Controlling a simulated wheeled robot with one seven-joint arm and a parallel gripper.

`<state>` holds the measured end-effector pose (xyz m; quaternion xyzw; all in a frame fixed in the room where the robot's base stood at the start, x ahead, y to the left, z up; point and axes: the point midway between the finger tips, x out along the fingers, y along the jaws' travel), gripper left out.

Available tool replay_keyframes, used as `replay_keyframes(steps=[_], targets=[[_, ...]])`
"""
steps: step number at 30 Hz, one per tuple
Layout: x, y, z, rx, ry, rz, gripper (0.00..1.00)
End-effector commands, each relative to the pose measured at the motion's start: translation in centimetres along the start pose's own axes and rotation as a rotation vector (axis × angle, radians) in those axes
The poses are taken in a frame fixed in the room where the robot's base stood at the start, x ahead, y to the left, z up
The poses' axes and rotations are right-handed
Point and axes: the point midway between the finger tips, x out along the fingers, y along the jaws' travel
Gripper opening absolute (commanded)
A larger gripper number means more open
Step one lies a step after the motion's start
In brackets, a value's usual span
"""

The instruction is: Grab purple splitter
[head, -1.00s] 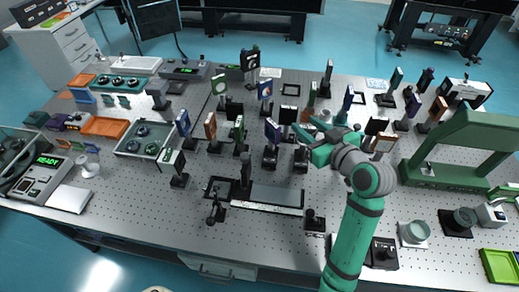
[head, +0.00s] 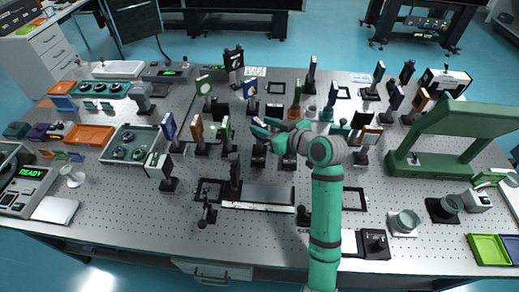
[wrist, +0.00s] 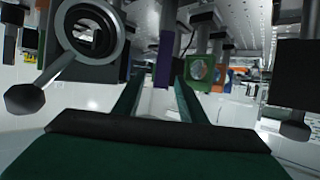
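A purple plate (wrist: 165,58), which looks like the splitter, hangs in the middle of the wrist view, roughly between the lines of my two green fingers. My gripper (wrist: 158,82) is open, with a clear gap between the fingers, and I see no contact with the plate. In the head view my gripper (head: 265,126) is low among the optics mounts at the table's centre. There the gripper and arm largely cover the spot where the purple plate stands. Another purple plate (head: 397,98) stands far to the right.
A green frame with a lens (wrist: 200,70) is just right of the plate. A black block (wrist: 300,75) is at the right. A big green arch (head: 455,130) stands on the right of the table.

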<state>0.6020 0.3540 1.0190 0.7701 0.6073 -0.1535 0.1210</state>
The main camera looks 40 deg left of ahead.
Motion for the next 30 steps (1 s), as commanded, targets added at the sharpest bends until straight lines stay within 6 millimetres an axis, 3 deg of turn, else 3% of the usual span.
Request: replay_keyframes(steps=[5, 13, 18, 30], targets=[[1.9, 0.0, 0.0, 0.001, 0.0, 0.0, 0.38], [2.2, 0.0, 0.0, 0.0, 0.001, 0.0, 0.38], [2.1, 0.0, 0.0, 0.0, 0.001, 0.0, 0.0], [2.1, 0.0, 0.0, 0.001, 0.001, 0.001, 0.0]])
